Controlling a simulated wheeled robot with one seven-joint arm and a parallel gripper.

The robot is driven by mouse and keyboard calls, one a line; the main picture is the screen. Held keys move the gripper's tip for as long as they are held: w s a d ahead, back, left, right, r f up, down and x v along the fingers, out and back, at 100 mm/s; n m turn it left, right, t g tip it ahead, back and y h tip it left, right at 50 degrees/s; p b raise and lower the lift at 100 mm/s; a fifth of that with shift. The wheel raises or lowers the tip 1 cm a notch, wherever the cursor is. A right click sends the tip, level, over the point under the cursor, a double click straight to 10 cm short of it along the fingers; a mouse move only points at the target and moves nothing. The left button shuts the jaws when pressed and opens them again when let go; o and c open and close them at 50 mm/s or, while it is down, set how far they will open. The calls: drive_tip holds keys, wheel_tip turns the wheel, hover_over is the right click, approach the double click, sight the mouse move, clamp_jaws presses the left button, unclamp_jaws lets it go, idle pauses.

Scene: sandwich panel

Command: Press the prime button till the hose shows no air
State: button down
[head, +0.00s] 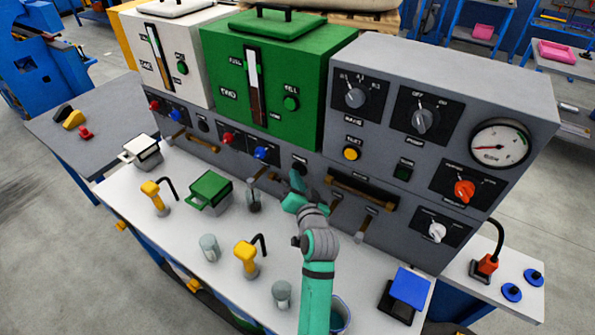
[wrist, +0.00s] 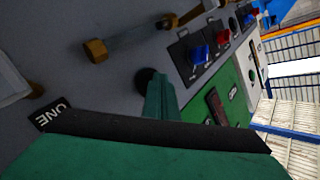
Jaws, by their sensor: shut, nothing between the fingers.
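A round black button (head: 300,163) sits on the grey panel below the green tank (head: 262,70), right of a red and a blue knob. I take it for the prime button; its label is not readable. My gripper (head: 296,181) is shut and empty, right in front of this button. In the wrist view the fingertips (wrist: 158,90) overlap the edge of the black button (wrist: 149,77); I cannot tell whether they touch it.
A similar black button (head: 204,125) sits further left, below the white tank (head: 170,50). Dials, a gauge (head: 499,143) and a yellow button (head: 352,153) fill the right panel. Yellow dispensers (head: 247,260), a green-lidded box (head: 210,189) and cups stand on the white bench below.

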drive_tip(key=shift+s, duration=0.1)
drive_tip(key=shift+s+a, duration=0.45)
drive_tip(key=shift+s, duration=0.1)
drive_tip(key=shift+s+a, duration=0.75)
drive_tip(key=shift+s, duration=0.3)
drive_tip(key=shift+s+a, duration=0.75)
drive_tip(key=shift+s, duration=0.25)
idle(2.0)
drive_tip(key=s+a, duration=0.2)
drive_tip(key=s, duration=0.1)
drive_tip(key=shift+a, duration=0.1)
idle(0.3)
drive_tip(key=w+d, duration=0.5)
drive_tip(key=w, duration=0.2)
idle(0.4)
